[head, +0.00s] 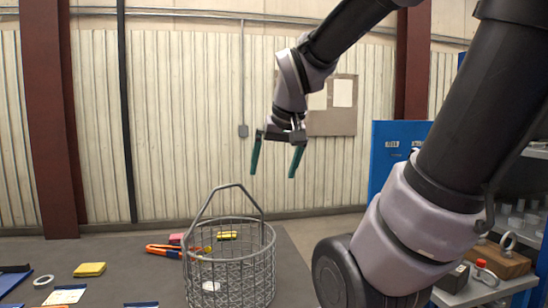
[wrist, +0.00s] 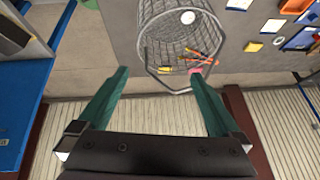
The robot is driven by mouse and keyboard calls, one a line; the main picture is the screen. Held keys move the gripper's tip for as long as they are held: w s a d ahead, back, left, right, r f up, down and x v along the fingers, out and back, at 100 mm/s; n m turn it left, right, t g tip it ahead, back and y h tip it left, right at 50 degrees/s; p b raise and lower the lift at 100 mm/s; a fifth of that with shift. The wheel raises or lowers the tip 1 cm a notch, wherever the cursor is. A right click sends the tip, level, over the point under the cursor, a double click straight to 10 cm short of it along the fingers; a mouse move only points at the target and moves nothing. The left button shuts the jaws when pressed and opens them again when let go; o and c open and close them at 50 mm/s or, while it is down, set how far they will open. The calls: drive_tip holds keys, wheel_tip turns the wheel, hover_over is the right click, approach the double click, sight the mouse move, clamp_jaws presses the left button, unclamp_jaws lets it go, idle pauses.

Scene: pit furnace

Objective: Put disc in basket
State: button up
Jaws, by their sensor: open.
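The grey wire basket (head: 231,262) stands on the dark table with its handle raised. It also shows in the wrist view (wrist: 146,38). A white round disc (head: 211,286) shows through the mesh, low in the basket. In the wrist view the white disc (wrist: 187,17) appears within the basket's outline, at its bottom. My gripper (head: 273,173) is open and empty, above the basket and clear of its handle. Its two green fingers (wrist: 153,72) are spread apart in the wrist view, with nothing between them.
Orange-handled pliers (head: 163,250) lie beside the basket, with yellow blocks (head: 90,269) nearby. A white ring (head: 43,281) lies on the table at the left. A blue cabinet (head: 392,150) and a grey shelf (head: 485,290) with parts stand at the right.

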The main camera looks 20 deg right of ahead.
drive_tip(key=s+r, duration=0.1)
drive_tip(key=s+a+r+y, duration=0.1)
drive_tip(key=s+r+m+t+y, duration=0.1)
drive_tip(key=s, duration=0.1)
drive_tip(key=shift+a, duration=0.4)
